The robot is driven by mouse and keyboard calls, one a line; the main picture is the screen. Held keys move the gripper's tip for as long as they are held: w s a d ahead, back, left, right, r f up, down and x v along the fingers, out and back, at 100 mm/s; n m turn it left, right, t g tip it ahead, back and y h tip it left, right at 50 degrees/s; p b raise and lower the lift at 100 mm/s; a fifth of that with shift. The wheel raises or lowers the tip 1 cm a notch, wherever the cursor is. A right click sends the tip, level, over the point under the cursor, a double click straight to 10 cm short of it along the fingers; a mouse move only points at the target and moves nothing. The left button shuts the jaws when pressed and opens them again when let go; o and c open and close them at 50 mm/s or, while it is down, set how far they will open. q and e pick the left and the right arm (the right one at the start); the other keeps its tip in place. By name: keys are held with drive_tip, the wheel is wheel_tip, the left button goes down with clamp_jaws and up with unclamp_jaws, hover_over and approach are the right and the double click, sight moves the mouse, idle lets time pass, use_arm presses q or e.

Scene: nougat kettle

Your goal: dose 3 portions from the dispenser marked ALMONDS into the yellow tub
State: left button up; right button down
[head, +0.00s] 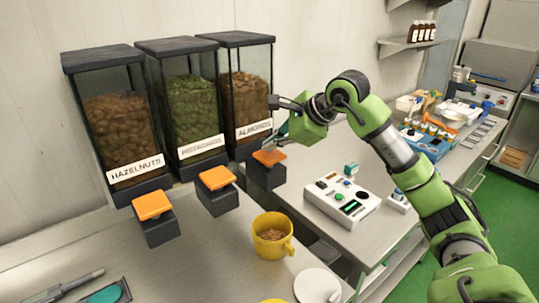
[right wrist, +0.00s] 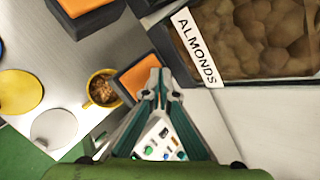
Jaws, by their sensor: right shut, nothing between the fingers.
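The dispenser marked ALMONDS (head: 246,95) is the rightmost of three clear bins with dark lids, filled with brown nuts. Its orange push plate (head: 268,157) sits on a dark block in front; the plate also shows in the right wrist view (right wrist: 136,77). The yellow tub (head: 272,245) stands on the bench in front of the dispensers, with some brown pieces inside; it also shows in the right wrist view (right wrist: 91,88). My right gripper (head: 270,147) is shut and empty, its tips close over the ALMONDS plate; contact is unclear. My left gripper is out of view.
The HAZELNUTS dispenser (head: 120,125) and a middle dispenser (head: 190,105) of green nuts stand to the left, each with an orange plate. A white device with buttons (head: 342,199) is right of the tub. A white disc (head: 316,287) lies near the front edge.

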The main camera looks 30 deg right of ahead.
sight(272, 155)
drive_tip(key=shift+f+b, duration=0.95)
drive_tip(key=shift+f, duration=0.2)
idle(0.8)
drive_tip(key=shift+r, duration=0.1)
drive_tip(key=shift+r+p, duration=1.2)
drive_tip(key=shift+r, duration=0.2)
wheel_tip(272, 155, up, 5)
drive_tip(key=p, duration=0.4)
drive_tip(key=shift+r, duration=0.1)
idle(1.0)
